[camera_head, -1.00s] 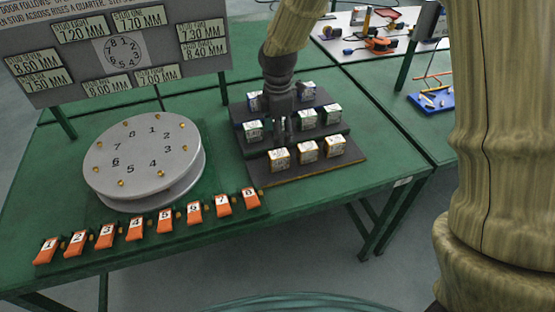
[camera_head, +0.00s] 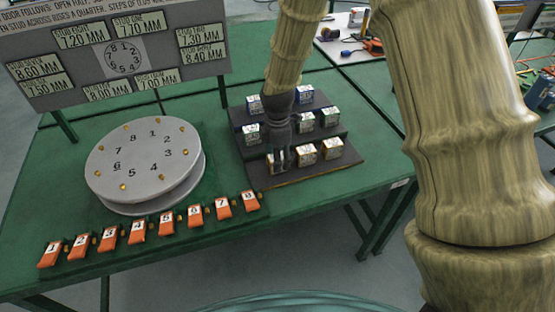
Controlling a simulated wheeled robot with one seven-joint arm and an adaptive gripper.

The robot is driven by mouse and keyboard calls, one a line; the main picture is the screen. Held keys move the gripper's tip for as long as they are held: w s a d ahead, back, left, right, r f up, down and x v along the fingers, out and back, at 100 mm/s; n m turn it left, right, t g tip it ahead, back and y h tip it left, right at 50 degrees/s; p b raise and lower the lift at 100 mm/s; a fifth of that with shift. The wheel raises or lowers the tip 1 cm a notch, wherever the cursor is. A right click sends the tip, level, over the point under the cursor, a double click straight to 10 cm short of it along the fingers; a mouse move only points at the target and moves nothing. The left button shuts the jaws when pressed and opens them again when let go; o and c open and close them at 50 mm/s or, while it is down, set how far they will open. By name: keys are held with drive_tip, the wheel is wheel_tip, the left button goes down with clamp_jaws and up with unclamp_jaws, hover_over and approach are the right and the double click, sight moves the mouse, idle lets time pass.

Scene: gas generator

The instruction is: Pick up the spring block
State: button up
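Several small labelled blocks stand in rows on a dark stepped rack (camera_head: 300,174). I cannot tell which is the spring block, because the labels are too small to read. My dark gripper (camera_head: 279,160) points down at the front-left block (camera_head: 271,166), its fingers overlapping that block in the picture. Whether the fingers touch it, and how far apart they are, I cannot tell. Other front-row blocks are a middle one (camera_head: 306,154) and a right one (camera_head: 332,148). Behind stand a left block (camera_head: 251,134) and a back-left block (camera_head: 254,104). My gripper and wrist hide part of the rack.
Left of the rack is a round grey numbered disc (camera_head: 143,160) with small brass studs. A row of orange numbered pieces (camera_head: 165,225) lies along the front of the green table (camera_head: 300,208). A sign board (camera_head: 120,45) stands behind. Another table (camera_head: 350,50) is at the back right.

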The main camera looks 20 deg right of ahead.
drive_tip(key=shift+f, duration=0.5)
drive_tip(key=c, duration=1.3)
drive_tip(key=shift+r, duration=0.1)
